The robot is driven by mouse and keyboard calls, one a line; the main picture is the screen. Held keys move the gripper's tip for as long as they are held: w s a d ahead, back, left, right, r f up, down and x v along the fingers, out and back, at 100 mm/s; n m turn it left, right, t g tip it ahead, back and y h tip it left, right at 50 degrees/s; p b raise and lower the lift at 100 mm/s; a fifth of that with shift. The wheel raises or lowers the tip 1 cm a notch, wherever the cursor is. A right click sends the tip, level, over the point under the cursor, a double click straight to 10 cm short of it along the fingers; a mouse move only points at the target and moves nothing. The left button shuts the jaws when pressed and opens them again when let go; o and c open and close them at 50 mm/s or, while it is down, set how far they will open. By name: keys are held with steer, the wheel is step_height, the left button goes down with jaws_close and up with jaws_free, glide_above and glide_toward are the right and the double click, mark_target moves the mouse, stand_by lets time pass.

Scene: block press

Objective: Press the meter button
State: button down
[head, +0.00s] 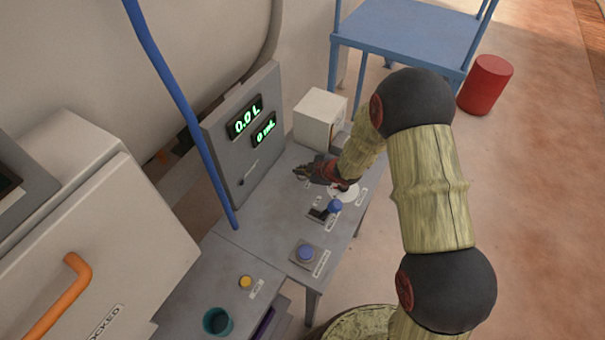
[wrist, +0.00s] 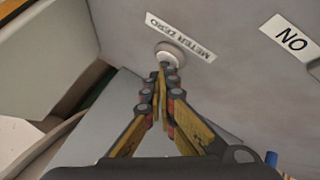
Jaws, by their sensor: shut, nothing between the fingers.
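The meter button (wrist: 172,55) is a small whitish round button with a pale rim, beside the "METER ZERO" label (wrist: 181,36) on a grey surface in the wrist view. My gripper (wrist: 163,70) is shut and empty. Its fingertips overlap the button's lower edge in that view; I cannot tell whether they touch it. In the head view my gripper (head: 298,172) is low over the grey bench, right of the meter panel (head: 200,130). The panel's green displays (head: 245,116) read 0.0 L and 0 mL. I cannot make out the button for certain in the head view.
A blue lever-like control (head: 334,206), a blue button (head: 305,253) and a yellow button (head: 245,282) are on the bench. A pale box (head: 320,117) stands behind my gripper. A blue pole (head: 180,100) rises before the panel. An "ON" label (wrist: 291,38) lies right of the button.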

mark_target(301, 176)
steer(key=shift+r, duration=0.1)
steer(key=shift+r+p, duration=0.8)
steer(key=shift+r, duration=0.05)
steer(key=shift+r, duration=0.1)
step_height(301, 176, up, 5)
steer(key=p, duration=0.4)
stand_by(0.7)
